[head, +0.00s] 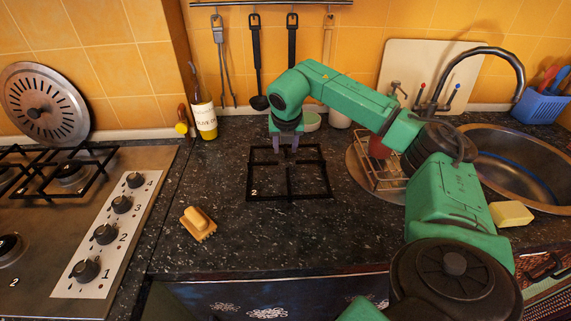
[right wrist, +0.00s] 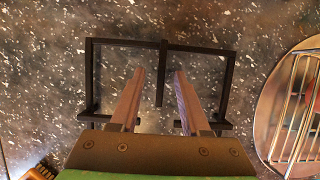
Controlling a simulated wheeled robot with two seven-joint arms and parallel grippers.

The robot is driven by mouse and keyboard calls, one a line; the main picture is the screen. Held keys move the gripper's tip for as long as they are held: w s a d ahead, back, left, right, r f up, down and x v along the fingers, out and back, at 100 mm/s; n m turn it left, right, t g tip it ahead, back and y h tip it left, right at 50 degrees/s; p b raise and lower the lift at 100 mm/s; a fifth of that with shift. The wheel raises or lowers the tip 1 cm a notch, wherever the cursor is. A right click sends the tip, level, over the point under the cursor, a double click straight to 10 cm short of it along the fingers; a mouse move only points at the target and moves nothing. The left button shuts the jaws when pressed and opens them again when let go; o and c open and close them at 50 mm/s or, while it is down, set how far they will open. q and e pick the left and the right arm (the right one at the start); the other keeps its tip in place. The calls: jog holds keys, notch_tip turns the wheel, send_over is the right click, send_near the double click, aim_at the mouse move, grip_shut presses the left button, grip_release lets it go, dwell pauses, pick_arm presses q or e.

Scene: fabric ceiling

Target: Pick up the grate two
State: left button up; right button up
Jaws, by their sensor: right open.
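The grate two (head: 290,197) is a black square frame with a cross of bars, lying flat on the dark speckled countertop, with a white "2" near its front left corner. My right gripper (head: 287,146) is open over the far part of the grate. In the right wrist view, the two fingers (right wrist: 159,78) point at the grate (right wrist: 90,75), and one of its middle bars shows between the fingertips. The fingers look empty, and whether they touch the grate I cannot tell. Part of the grate is hidden behind the gripper. My left gripper is not in view.
A stove (head: 130,160) with numbered knobs and another grate (head: 62,194) is at left. A brush (head: 198,223) lies left of the grate. An oil bottle (head: 204,117) stands behind. A dish rack (head: 380,180) and sink (head: 540,190) are at right. The front counter is clear.

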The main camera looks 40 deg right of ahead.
jog(key=shift+x, duration=0.8)
grip_shut()
jog(key=shift+r, duration=0.1)
dwell(0.6)
